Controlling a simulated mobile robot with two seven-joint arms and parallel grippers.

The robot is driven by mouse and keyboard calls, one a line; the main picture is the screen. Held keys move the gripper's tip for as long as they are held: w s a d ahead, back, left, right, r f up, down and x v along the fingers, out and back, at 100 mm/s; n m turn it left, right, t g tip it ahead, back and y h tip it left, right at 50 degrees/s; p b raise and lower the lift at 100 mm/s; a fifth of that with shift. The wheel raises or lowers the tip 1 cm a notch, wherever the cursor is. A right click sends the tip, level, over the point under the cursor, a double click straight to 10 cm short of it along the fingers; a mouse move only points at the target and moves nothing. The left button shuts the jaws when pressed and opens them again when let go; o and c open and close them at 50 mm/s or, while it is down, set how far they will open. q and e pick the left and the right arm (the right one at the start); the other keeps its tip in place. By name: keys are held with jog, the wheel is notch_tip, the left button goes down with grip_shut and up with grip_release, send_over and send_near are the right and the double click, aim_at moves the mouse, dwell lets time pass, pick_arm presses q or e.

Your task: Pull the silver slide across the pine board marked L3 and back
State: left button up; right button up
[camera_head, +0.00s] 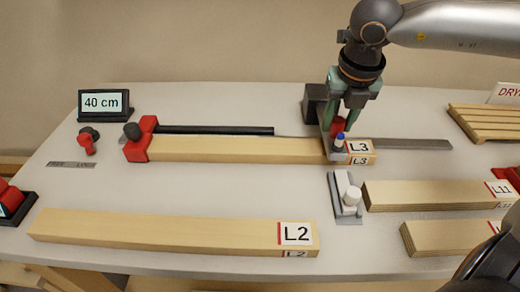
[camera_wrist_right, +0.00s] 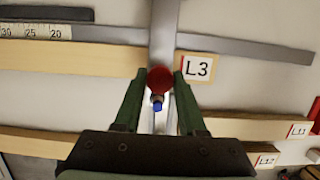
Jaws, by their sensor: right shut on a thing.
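The pine board marked L3 (camera_head: 235,149) lies across the table, its left end against a red clamp block (camera_head: 138,140). Its label also shows in the wrist view (camera_wrist_right: 198,67). The silver slide (camera_wrist_right: 163,35) is a narrow strip lying across the board near its labelled end. My right gripper (camera_head: 339,122) is over that end, its green fingers shut on a red knob (camera_wrist_right: 160,79) at the slide. A small blue-tipped piece (camera_wrist_right: 157,103) shows just by the knob. The fingers partly hide the slide in the head view. My left gripper is not in view.
Board L2 (camera_head: 160,232) lies in front. Board L11 (camera_head: 420,195) and another board lie to the right. A grey rail (camera_head: 415,144) runs behind; a display (camera_head: 104,103) reads 40 cm.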

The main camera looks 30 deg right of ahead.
jog(key=shift+f, duration=0.1)
jog(key=shift+w+d, duration=0.35)
jog(key=shift+w, duration=0.25)
jog(key=shift+w+d, duration=0.35)
jog(key=shift+w, duration=0.2)
jog(key=shift+w+d, duration=0.45)
jog(key=shift+w, duration=0.45)
jog(key=shift+w+d, duration=0.5)
jog(key=shift+w, duration=0.35)
jog(key=shift+w+d, duration=0.45)
jog(key=shift+w, duration=0.45)
jog(key=o, duration=1.1)
jog(key=shift+c, duration=0.2)
jog(key=shift+p, duration=0.3)
jog(key=w+d+p+v, duration=0.1)
jog(key=w+p+v, duration=0.1)
jog(key=p+v, duration=0.3)
jog(key=v, duration=0.4)
jog(key=shift+r, duration=0.25)
jog(key=shift+s, duration=0.2)
